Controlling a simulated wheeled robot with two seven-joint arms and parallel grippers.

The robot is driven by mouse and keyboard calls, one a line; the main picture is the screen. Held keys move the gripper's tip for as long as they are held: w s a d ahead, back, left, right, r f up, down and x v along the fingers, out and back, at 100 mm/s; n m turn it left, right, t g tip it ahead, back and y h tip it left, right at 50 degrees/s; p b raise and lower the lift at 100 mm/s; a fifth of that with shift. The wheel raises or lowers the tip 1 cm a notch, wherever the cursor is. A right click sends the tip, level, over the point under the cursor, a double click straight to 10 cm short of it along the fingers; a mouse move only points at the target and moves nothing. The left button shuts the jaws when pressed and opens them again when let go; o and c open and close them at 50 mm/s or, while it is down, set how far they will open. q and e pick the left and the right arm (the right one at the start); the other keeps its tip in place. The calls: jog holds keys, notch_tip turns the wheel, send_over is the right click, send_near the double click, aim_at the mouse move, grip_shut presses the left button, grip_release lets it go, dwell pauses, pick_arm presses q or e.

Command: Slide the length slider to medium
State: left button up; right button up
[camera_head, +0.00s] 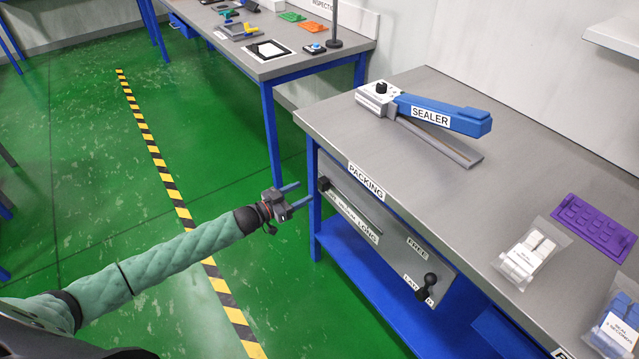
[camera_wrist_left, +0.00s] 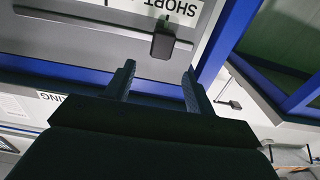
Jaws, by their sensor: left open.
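The length slider is on a grey panel (camera_head: 380,225) on the front of the packing bench. Its black knob (camera_head: 324,184) is at the left end of the slot, and it also shows in the left wrist view (camera_wrist_left: 165,44) beside the SHORT label (camera_wrist_left: 183,10). A label strip (camera_head: 352,216) with MEDIUM and LONG runs along the slot in the head view; its left part is hard to read. My left gripper (camera_head: 296,195) is open and empty, just left of the knob and apart from it. In the wrist view its fingertips (camera_wrist_left: 158,72) point toward the knob. My right gripper is out of view.
A lever with a black knob (camera_head: 430,280) is at the panel's right end, near the FREE label (camera_head: 416,248). The sealer (camera_head: 440,114), a purple tray (camera_head: 594,226) and bagged parts (camera_head: 532,255) are on the bench top (camera_head: 400,180).

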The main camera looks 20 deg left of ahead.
aim_at(319, 184)
pick_arm(q)
jog(key=p+x, duration=0.1)
jog(key=x, duration=0.5)
jog(key=shift+w, duration=0.15)
jog(key=shift+w+d+f, duration=0.1)
jog(key=shift+w+d, duration=0.35)
jog(key=shift+w, duration=0.1)
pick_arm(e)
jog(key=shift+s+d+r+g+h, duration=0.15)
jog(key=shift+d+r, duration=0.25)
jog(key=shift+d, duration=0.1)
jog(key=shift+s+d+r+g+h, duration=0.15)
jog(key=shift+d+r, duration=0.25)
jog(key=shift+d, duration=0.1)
